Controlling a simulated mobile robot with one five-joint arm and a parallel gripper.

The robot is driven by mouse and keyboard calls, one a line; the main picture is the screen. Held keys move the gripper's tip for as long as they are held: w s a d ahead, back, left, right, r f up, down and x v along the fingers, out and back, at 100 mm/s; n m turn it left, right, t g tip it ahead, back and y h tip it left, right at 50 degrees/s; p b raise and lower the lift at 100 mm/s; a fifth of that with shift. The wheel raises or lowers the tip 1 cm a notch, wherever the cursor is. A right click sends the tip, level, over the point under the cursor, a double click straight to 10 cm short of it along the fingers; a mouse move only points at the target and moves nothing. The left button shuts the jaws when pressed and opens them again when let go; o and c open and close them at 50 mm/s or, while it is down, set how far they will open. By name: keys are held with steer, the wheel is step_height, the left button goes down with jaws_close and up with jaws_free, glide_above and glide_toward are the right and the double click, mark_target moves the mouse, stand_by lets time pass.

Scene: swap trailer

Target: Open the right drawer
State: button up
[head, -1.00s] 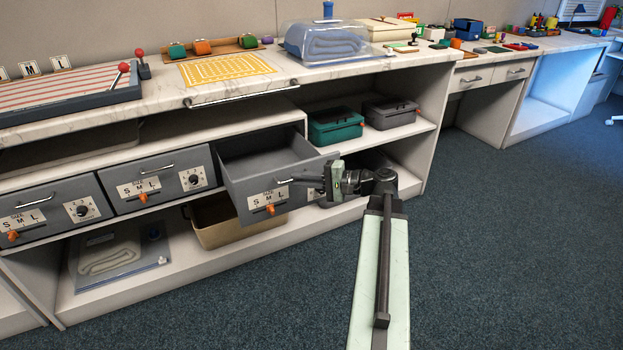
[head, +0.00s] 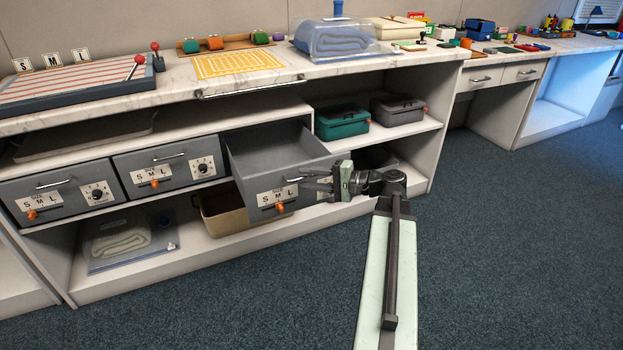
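The right drawer (head: 258,187) is a grey box under the counter, pulled well out with its empty inside showing. Its front has an S M L label, an orange slider and a bar handle. My gripper (head: 312,184) is at the right part of that front, its fingers at the handle, coming from the right. The fingers seem closed around the handle, which they partly cover.
Two similar grey drawers, the middle one (head: 170,168) and the left one (head: 62,191), are shut. A tan bin (head: 222,218) stands below the open drawer. Green (head: 342,123) and grey (head: 398,110) boxes sit on the right shelf. The carpet (head: 490,240) in front is clear.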

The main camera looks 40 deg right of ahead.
steer(key=shift+d, duration=0.1)
steer(key=p+v, duration=0.1)
steer(key=v, duration=0.6)
steer(key=shift+s+d, duration=0.2)
steer(key=shift+s, duration=0.1)
